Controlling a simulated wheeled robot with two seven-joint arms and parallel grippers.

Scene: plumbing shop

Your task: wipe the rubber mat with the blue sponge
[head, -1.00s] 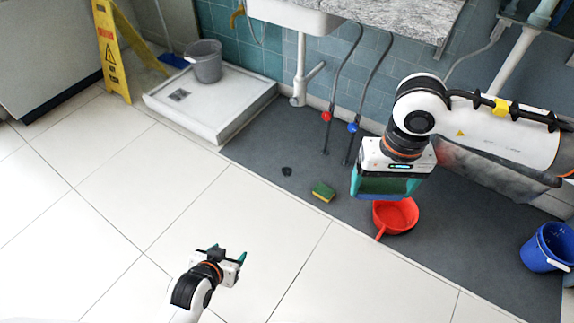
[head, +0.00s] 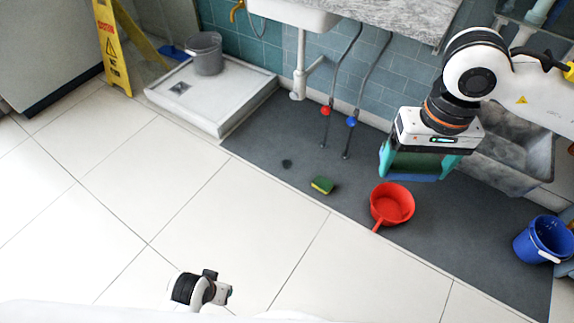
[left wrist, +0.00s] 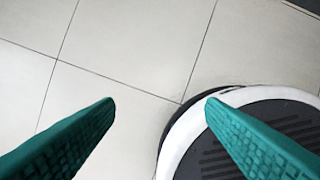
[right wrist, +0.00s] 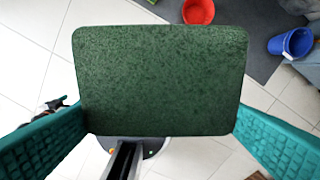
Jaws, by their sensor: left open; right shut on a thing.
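The dark grey rubber mat (head: 262,140) lies on the floor along the tiled wall. A faint dark spot (head: 287,163) is on it. My right gripper (head: 420,163) is shut on the sponge (head: 424,165), above the mat's right half and apart from it. In the right wrist view the sponge's dark green face (right wrist: 160,75) fills the room between the teal fingers; a bluish lower edge shows in the head view. My left gripper (left wrist: 160,105) is open and empty over pale floor tiles and my own round base; in the head view its fingers are hardly visible.
A yellow-green sponge (head: 321,186) and a red pan (head: 392,204) stand on the mat. A blue bucket (head: 546,240) is at right. Pipes with a red and a blue valve (head: 351,121) come down behind. A white shower tray (head: 210,112) holds a grey bucket (head: 204,55).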

